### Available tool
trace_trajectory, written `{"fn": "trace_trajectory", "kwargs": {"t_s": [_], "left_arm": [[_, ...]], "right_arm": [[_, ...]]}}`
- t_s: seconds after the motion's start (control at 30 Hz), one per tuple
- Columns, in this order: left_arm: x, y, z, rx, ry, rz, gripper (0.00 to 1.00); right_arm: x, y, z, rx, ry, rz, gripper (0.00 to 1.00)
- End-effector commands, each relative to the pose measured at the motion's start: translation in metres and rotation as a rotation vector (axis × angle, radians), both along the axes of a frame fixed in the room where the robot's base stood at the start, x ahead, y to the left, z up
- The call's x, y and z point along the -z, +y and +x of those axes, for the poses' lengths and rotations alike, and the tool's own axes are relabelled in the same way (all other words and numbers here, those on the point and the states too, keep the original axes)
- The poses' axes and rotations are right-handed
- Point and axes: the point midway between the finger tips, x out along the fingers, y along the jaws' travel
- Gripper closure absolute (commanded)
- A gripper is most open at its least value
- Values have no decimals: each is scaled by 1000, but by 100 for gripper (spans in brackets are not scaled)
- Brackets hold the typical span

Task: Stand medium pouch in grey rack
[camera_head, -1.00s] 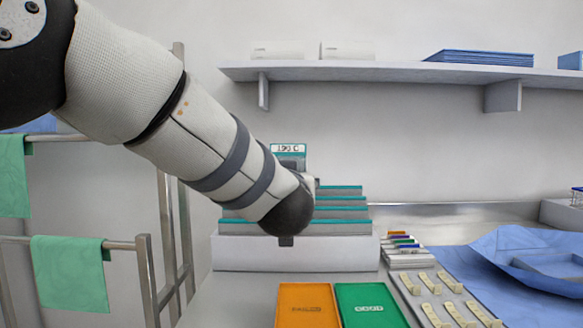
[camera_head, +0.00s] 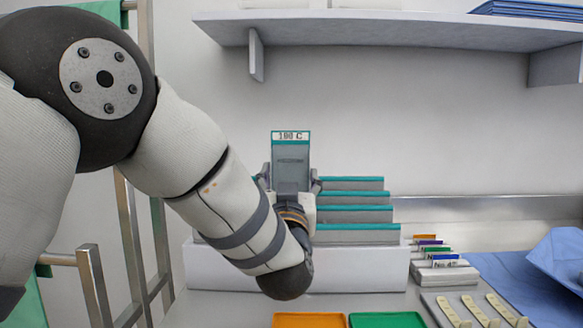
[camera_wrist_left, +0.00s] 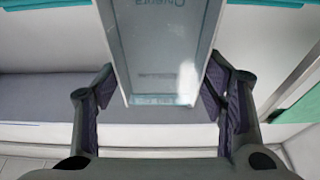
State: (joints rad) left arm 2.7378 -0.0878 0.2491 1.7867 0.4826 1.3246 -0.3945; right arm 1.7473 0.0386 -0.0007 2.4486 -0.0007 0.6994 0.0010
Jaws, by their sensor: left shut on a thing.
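The pouch (camera_head: 290,153) is a grey, flat packet with a teal border and a label strip at its top edge. My left gripper (camera_head: 290,181) is shut on its lower part and holds it upright in front of the stepped rack. The pouch also shows in the left wrist view (camera_wrist_left: 160,45), between the two dark finger pads. The rack (camera_head: 350,232) has a pale base and several grey tiers with teal top edges. My arm hides its left part. Whether the pouch touches the rack cannot be told. My right gripper is not in view.
An orange tray (camera_head: 310,320) and a green tray (camera_head: 386,320) lie in front of the rack. Small coloured tabs (camera_head: 440,258) and a board of pale pieces (camera_head: 480,308) are to the right, beside blue cloth (camera_head: 556,262). A shelf (camera_head: 390,27) hangs above; metal rails (camera_head: 135,245) stand left.

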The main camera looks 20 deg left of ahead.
Motion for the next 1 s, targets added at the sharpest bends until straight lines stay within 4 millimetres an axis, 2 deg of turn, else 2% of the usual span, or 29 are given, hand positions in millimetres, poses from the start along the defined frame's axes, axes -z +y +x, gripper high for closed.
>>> {"fn": "trace_trajectory", "kwargs": {"t_s": [0.5,0.9,0.93,1.0], "left_arm": [[45,0,0,-1,-4,1,49],[49,0,-1,-1,-7,1,49],[49,0,-1,-1,-7,1,31],[49,0,-1,-1,-7,1,15]], "right_arm": [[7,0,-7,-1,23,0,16],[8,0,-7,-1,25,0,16],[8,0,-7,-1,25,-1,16],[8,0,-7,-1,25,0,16]]}}
